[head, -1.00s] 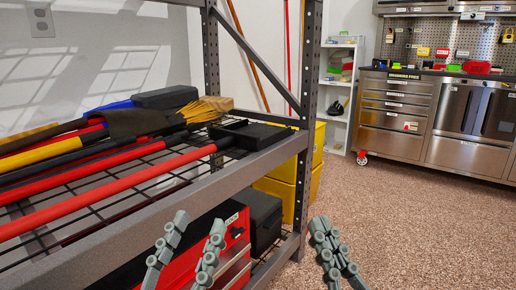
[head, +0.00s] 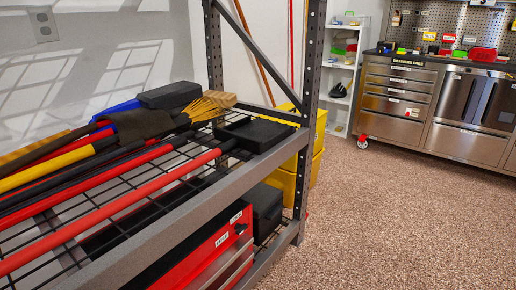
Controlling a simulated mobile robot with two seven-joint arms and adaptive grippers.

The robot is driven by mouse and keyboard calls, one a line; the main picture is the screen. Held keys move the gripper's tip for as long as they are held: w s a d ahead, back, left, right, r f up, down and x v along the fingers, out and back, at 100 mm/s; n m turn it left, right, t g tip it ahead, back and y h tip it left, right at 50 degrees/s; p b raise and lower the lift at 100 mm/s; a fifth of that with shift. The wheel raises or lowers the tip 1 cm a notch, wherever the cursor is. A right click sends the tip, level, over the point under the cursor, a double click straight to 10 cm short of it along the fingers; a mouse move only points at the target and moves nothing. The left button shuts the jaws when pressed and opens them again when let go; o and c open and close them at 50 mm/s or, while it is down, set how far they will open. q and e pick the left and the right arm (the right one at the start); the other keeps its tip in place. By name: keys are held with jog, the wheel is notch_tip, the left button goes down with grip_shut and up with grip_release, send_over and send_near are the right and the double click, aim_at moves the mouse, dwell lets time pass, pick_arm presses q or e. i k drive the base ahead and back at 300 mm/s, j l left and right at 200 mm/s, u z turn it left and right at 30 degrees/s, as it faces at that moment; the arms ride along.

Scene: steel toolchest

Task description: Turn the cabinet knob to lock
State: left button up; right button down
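A red steel toolchest (head: 207,251) sits on the lower level of the shelf rack, at the bottom middle of the head view. A small black knob (head: 240,229) is on the right part of its red front. Small white labels lie above and to the left of the knob; their text is too small to read surely. I cannot tell the knob's turned position. Steel-coloured drawer fronts show below the red panel, cut off by the picture's bottom edge. Neither of my grippers is in view.
The rack's grey front beam (head: 190,205) and right post (head: 307,110) frame the toolchest. Brooms (head: 210,103) and long handles lie above. A black box (head: 266,211) stands right of the toolchest. Open speckled floor (head: 400,215) lies right, before a steel workbench (head: 395,100).

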aim_at(240, 229)
jog(key=i+l+u, duration=0.2)
jog(key=i+l, duration=0.15)
jog(key=l, duration=0.25)
jog(key=i+l+u, duration=0.1)
jog(key=l, duration=0.25)
jog(key=i+l+u, duration=0.1)
jog(key=l, duration=0.25)
jog(key=i+l+u, duration=0.1)
jog(key=i+l, duration=0.15)
jog(key=l, duration=0.1)
